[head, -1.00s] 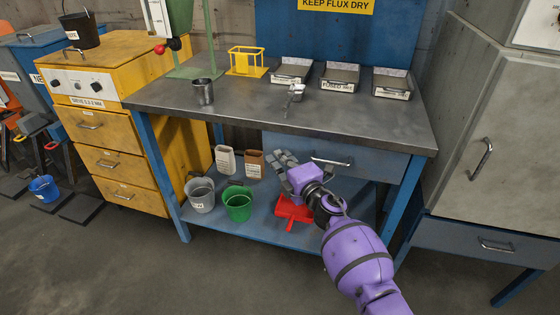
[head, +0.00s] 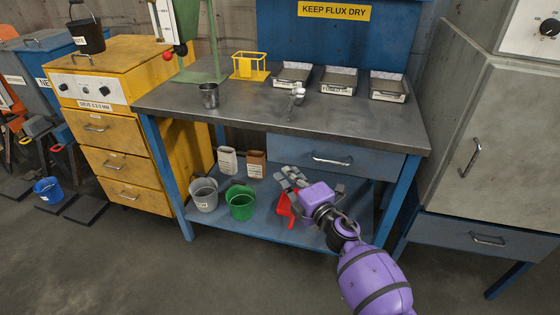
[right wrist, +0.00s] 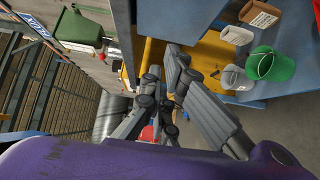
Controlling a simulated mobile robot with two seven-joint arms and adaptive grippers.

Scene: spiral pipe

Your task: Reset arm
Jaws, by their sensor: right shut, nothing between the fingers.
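My right gripper (head: 288,180) is purple and grey and is in front of the workbench, below the tabletop edge and over the lower shelf area. Its fingers are together with nothing between them; the right wrist view shows the grey fingers (right wrist: 165,105) close to each other. My left gripper is not in view. The grey metal tabletop (head: 270,105) carries a metal cup (head: 209,96) and a small metal scoop-like item (head: 297,94). The arm partly hides a red item (head: 283,205) on the lower shelf.
A green bucket (head: 241,207), a grey bucket (head: 204,200) and two small containers stand on the lower shelf (head: 262,229). A blue drawer (head: 345,159) hangs under the tabletop. Yellow drawers (head: 115,135) stand left, a grey cabinet (head: 465,130) right. The floor in front is open.

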